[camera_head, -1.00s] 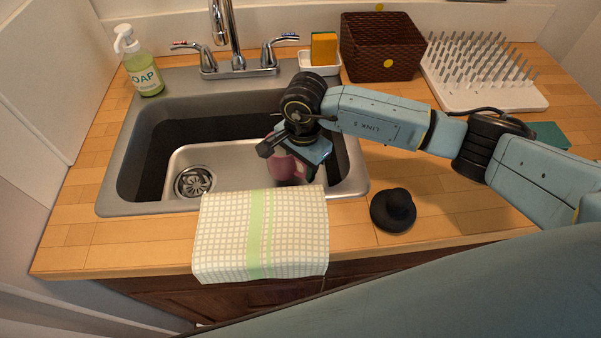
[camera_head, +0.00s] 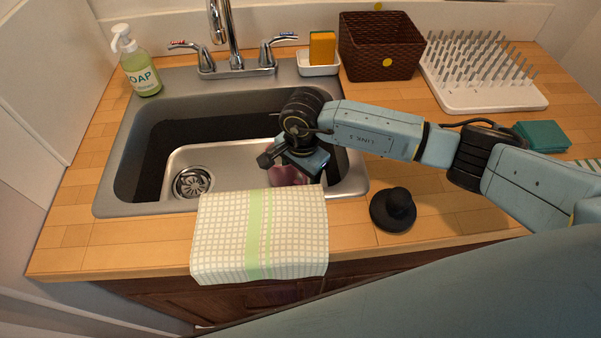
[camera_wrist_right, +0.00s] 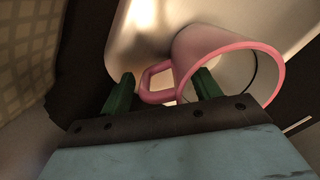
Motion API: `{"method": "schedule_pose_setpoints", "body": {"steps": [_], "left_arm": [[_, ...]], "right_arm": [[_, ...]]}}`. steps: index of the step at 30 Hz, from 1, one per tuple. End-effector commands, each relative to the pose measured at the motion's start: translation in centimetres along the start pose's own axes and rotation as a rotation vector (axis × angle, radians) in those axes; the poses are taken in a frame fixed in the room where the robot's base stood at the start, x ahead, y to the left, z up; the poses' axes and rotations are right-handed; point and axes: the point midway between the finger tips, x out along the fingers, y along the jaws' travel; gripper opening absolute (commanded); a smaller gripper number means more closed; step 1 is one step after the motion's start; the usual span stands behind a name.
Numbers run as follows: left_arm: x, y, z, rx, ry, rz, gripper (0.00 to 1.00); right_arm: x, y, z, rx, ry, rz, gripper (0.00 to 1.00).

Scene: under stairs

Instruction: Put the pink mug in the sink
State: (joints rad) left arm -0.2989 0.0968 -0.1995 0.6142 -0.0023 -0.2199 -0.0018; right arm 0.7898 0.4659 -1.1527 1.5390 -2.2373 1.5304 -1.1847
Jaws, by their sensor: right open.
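The pink mug (camera_head: 289,175) is inside the sink (camera_head: 150,118), in its right part near the front wall. It is partly hidden by my right gripper (camera_head: 290,164) and the towel. In the right wrist view the mug (camera_wrist_right: 222,50) shows its open mouth, pink rim and handle, and looks tilted. My right gripper (camera_wrist_right: 163,88) is open there, its green fingers on either side of the handle, one finger overlapping the mug's mouth. Whether the mug rests fully on the sink floor is hard to tell. My left gripper is not in view.
A checked towel (camera_head: 225,235) hangs over the front edge. A black hat-shaped object (camera_head: 393,210) sits right of the sink. The faucet (camera_head: 225,40), soap bottle (camera_head: 141,70), sponge (camera_head: 321,46), brown basket (camera_head: 381,48) and drying rack (camera_head: 480,95) stand behind or beside it.

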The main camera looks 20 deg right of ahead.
Motion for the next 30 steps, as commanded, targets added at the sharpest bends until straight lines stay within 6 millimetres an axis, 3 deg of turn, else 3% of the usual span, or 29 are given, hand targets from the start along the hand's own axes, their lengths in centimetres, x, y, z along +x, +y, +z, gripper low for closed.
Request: {"method": "schedule_pose_setpoints", "body": {"steps": [7,21,30], "left_arm": [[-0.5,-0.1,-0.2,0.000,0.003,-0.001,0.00],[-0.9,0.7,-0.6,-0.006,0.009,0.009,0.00],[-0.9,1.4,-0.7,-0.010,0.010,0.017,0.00]], "right_arm": [[-1.0,-0.1,0.0,0.000,0.001,-0.003,0.62],[-10.3,0.0,-0.1,-0.001,0.002,-0.003,0.62],[-12.3,0.0,0.0,0.000,0.000,0.000,0.62]]}}
